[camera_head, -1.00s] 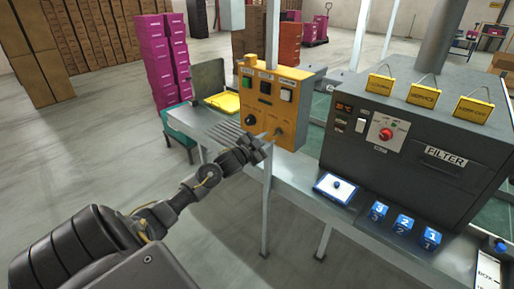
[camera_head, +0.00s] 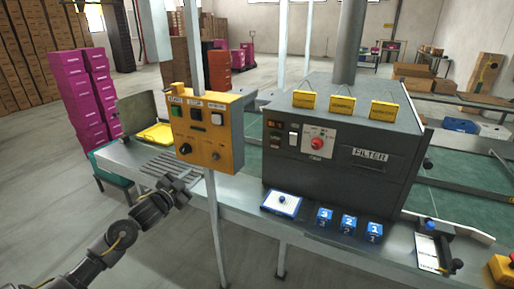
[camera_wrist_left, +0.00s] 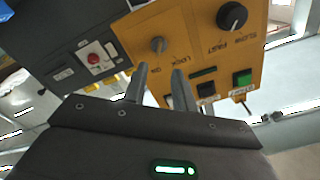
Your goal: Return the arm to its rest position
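My left arm comes in from the lower left in the head view. Its gripper (camera_head: 178,188) is by the near edge of the metal counter, below and left of the yellow control box (camera_head: 208,130). In the left wrist view, the two fingers of my left gripper (camera_wrist_left: 159,76) stand apart with nothing between them. The yellow panel (camera_wrist_left: 196,45) with its black knob, key switch and green button lies beyond the fingertips; no contact can be made out. My right gripper is not in view.
The metal counter (camera_head: 238,196) runs across the front. Open floor lies at left.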

